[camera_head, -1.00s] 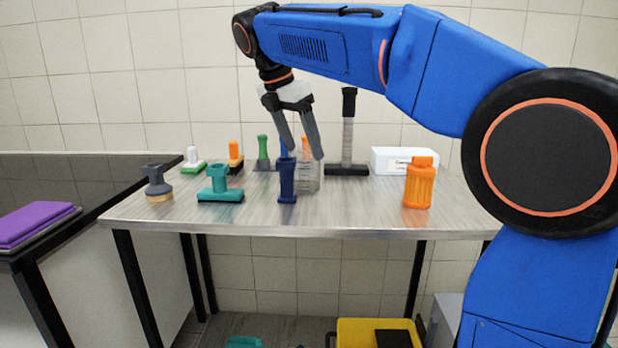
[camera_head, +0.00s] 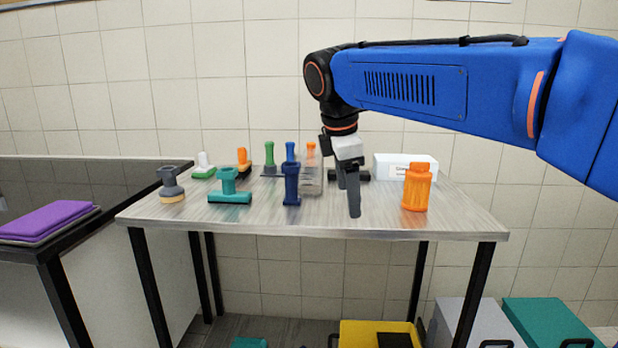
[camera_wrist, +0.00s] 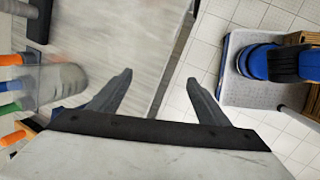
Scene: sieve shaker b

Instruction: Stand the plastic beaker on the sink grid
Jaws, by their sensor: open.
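A clear see-through vessel (camera_head: 314,181), seemingly the plastic beaker, stands on the table left of my gripper (camera_head: 348,202). Coloured handles show through or behind it. In the wrist view a clear body, probably the same beaker (camera_wrist: 58,84), lies at the left, outside my fingers. My gripper (camera_wrist: 160,77) is open and empty, fingers pointing down near the tabletop. I cannot make out a sink grid in either view.
A dark blue tool (camera_head: 292,184) stands just left of the beaker, with a teal tool (camera_head: 230,190) further left. An orange bottle (camera_head: 416,187) stands right of my gripper. A white box (camera_head: 404,165) is behind. A dark counter (camera_head: 110,178) holds purple pads (camera_head: 45,220).

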